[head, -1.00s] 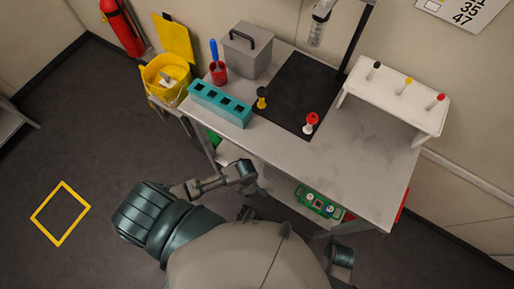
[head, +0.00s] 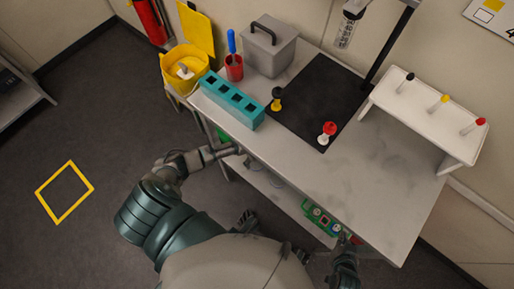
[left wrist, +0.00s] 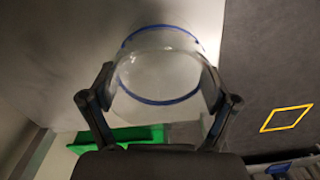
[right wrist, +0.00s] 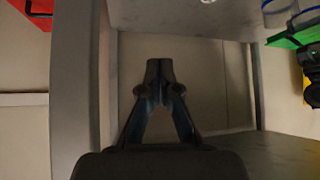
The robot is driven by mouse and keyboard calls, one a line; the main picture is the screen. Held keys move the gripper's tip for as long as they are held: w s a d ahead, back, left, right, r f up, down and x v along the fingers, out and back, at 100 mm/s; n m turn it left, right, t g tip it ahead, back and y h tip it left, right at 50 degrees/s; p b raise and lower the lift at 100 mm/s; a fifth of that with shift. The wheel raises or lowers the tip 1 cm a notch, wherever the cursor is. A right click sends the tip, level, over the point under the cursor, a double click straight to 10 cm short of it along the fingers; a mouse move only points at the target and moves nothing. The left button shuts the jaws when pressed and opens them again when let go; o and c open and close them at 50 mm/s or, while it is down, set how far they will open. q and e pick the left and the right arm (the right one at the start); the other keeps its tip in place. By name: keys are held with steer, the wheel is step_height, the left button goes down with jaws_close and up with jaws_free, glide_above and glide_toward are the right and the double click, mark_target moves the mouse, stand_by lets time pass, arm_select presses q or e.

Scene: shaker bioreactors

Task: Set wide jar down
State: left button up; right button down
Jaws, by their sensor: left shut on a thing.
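The wide jar (left wrist: 160,70) is clear with blue rings and fills the middle of the left wrist view. My left gripper (left wrist: 158,85) is shut on it, one finger on each side. In the head view my left gripper (head: 236,150) is at the bench's front edge, and I cannot make out the jar there. A blue-ringed clear part, seemingly the jar (right wrist: 285,10), shows at the top right of the right wrist view. Whether the jar touches a surface cannot be told. My right gripper (right wrist: 160,75) has its fingertips together, with nothing visible between them.
The bench (head: 375,190) holds a teal rack (head: 231,103), grey box (head: 269,48), red cup (head: 234,68), black mat (head: 315,88) with two stoppered items, and white stand (head: 425,110). A lower shelf (head: 275,190) bears a green device (head: 320,218). The bench's front right is clear.

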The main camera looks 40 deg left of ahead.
arm_select(q)
steer(key=shift+f, duration=0.5)
steer(key=shift+a, duration=0.2)
arm_select(e)
steer(key=shift+w+a+r+t, duration=0.5)
steer(key=shift+w, duration=0.2)
arm_select(q)
steer(key=o, duration=1)
arm_select(e)
steer(key=shift+f, duration=0.1)
arm_select(q)
steer(key=shift+d, duration=0.1)
arm_select(e)
steer(key=shift+d, duration=0.15)
